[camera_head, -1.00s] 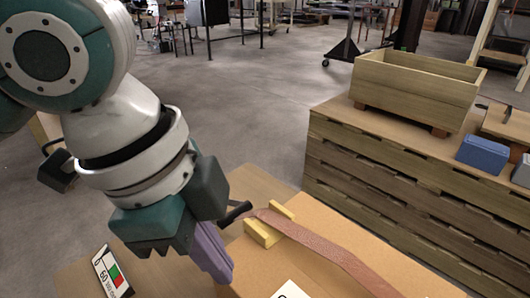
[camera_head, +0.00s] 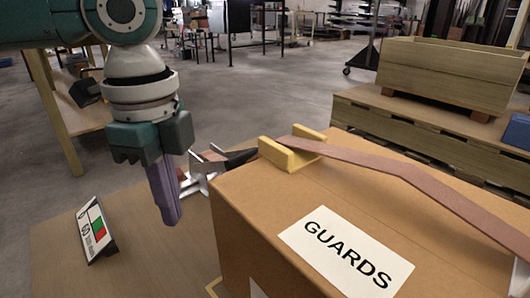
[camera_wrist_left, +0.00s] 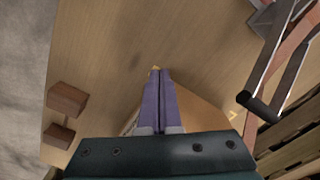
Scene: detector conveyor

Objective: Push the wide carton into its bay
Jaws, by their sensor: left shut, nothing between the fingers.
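A large brown carton (camera_head: 250,215) with a white GUARDS label (camera_head: 345,250) stands on the wooden tabletop in the head view; its right side and base are cut off. In the left wrist view, part of the carton (camera_wrist_left: 200,108) shows behind and right of the fingers. My left gripper (camera_head: 168,215) is shut and empty, pointing down over the tabletop, just left of the carton and apart from it in the picture. Its purple fingers (camera_wrist_left: 158,80) are together in the wrist view. A pale yellow edge (camera_head: 214,288) shows at the carton's lower left; I cannot tell whether it marks the bay.
A small sign (camera_head: 95,230) stands left on the bare tabletop (camera_head: 140,265). A wooden crate (camera_head: 440,80) stands behind.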

